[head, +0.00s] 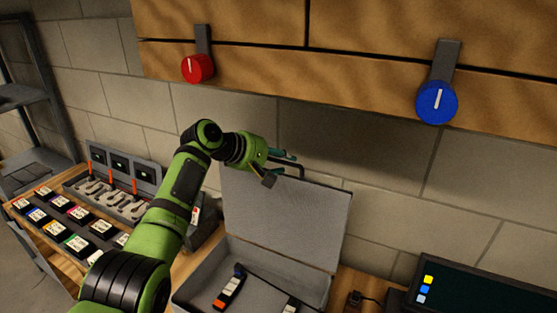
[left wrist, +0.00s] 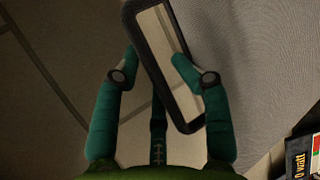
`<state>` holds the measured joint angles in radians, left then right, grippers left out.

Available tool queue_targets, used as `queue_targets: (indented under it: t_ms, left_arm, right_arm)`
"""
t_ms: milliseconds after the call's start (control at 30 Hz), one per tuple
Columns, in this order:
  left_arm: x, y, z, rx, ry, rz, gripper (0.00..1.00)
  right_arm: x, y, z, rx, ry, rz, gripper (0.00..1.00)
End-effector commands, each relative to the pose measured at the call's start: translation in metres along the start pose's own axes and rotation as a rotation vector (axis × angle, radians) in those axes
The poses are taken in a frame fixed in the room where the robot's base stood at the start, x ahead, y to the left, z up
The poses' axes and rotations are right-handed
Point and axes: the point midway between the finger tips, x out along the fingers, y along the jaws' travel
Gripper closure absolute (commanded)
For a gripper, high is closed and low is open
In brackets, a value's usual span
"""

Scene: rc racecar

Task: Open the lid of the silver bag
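The silver bag is a grey case on the wooden bench, seen in the head view. Its lid (head: 290,222) stands raised and roughly upright behind the open base (head: 262,262). A dark handle loop (head: 293,166) sits at the lid's top edge; it shows large in the left wrist view (left wrist: 187,112). My left gripper (head: 284,156) is at this handle. In the left wrist view its two teal fingers (left wrist: 155,66) are apart. One side bar of the handle runs between them, and the right finger overlaps the loop. Firm contact cannot be told. My right gripper is not in view.
Dark sticks with orange ends (head: 229,288) lie inside the case. A charger rack (head: 112,190) and several labelled packs (head: 78,213) stand at the left. A dark screen (head: 480,290) is at the right. Wooden cabinets with red (head: 197,68) and blue (head: 436,102) knobs hang above.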

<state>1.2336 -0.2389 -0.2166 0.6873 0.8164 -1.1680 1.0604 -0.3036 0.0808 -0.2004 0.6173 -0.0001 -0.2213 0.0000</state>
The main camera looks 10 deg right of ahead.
Motion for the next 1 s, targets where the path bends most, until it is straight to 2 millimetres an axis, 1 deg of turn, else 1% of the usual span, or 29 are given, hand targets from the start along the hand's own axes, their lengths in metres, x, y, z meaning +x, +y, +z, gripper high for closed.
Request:
queue_targets:
  t_ms: [267, 433, 567, 800, 900, 1000]
  left_arm:
    - [-0.001, 0.001, 0.001, 0.000, -0.001, 0.002, 0.56]
    - [-0.013, 0.002, -0.001, 0.000, -0.001, 0.006, 0.56]
    - [-0.030, 0.001, 0.000, 0.002, 0.001, 0.006, 0.56]
    - [-0.077, 0.001, -0.001, 0.000, 0.002, 0.005, 0.56]
    - [-0.095, 0.001, -0.001, 0.002, 0.003, 0.003, 0.56]
    - [-0.108, 0.000, -0.001, -0.001, 0.001, 0.002, 0.56]
  right_arm:
    - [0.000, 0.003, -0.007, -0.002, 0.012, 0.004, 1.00]
    - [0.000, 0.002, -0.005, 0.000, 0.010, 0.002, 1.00]
    - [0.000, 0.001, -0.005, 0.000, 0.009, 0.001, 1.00]
    - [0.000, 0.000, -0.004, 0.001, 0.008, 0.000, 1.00]
    - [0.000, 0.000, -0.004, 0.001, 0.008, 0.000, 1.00]
    - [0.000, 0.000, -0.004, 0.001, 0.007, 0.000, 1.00]
